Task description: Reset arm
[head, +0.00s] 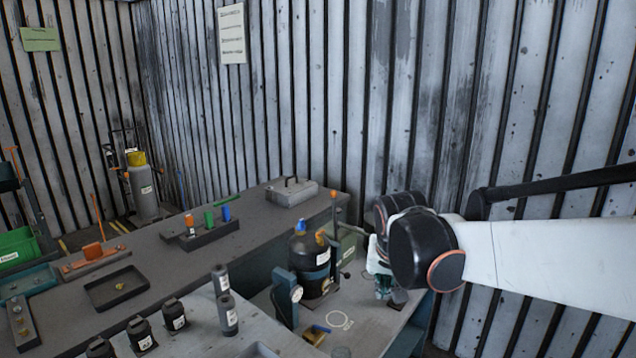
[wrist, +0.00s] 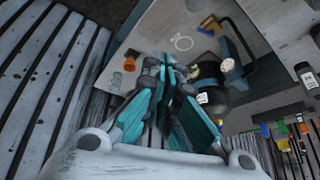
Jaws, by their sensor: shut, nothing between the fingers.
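My arm reaches in from the right edge of the head view. My gripper (head: 384,292) points down at the right end of the bench, beside the black bottle. In the wrist view its teal fingers (wrist: 173,75) are together with nothing between them. The black bottle (head: 310,262) has blue and orange parts on top and stands left of the gripper. It also shows behind the fingers in the wrist view (wrist: 212,98). Whether the fingertips touch anything below cannot be told.
A round gauge on a teal stand (head: 287,295), a yellow-and-blue piece (head: 316,334) and a white ring mark (head: 340,320) are on the grey bench. Several dark canisters (head: 173,315) stand to the left. The ribbed metal wall (head: 520,150) is close behind my arm.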

